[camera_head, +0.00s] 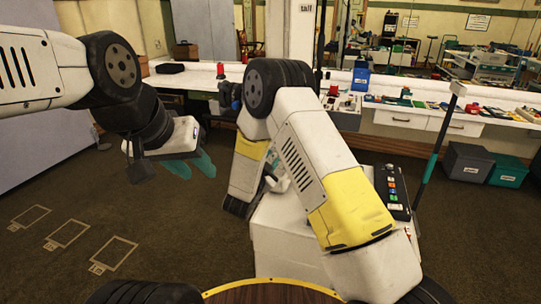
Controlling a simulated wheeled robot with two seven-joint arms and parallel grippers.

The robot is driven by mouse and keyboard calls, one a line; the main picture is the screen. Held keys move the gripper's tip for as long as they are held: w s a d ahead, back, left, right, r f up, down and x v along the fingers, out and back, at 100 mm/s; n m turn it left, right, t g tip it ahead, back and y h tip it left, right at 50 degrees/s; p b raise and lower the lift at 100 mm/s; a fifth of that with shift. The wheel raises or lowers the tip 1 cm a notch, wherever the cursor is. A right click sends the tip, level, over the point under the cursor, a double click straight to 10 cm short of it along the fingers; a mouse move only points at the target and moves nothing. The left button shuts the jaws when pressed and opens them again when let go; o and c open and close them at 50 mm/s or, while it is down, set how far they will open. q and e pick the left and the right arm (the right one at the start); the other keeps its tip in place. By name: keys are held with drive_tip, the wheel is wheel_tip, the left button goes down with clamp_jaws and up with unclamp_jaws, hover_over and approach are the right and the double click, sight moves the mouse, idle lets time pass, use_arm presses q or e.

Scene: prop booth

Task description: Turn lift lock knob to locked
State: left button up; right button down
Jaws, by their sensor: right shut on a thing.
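A white lift cabinet (285,235) stands in front of me, partly hidden behind my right arm. A black control panel (393,190) with coloured buttons sits on its right side. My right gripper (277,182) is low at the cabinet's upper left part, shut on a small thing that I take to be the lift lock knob. My own arm and fingers cover the knob, so I cannot see which way it points. My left gripper (172,168), with teal fingertips, hangs in the air to the left, open and empty, apart from the cabinet.
A long white counter (400,102) with small props runs along the back. Grey and teal bins (467,162) stand at right. The carpet at left, with taped outlines (67,233), is clear.

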drive_tip(key=m, duration=0.5)
drive_tip(key=shift+m, duration=0.3)
drive_tip(key=m, duration=0.5)
drive_tip(key=shift+f+m+y, duration=0.1)
drive_tip(key=shift+m+y, duration=0.2)
drive_tip(key=shift+m, duration=0.1)
drive_tip(key=c, duration=1.1)
unclamp_jaws()
drive_tip(key=shift+s, duration=0.1)
drive_tip(key=v, duration=0.7)
drive_tip(key=shift+s+a, duration=0.15)
drive_tip(key=shift+s, duration=0.15)
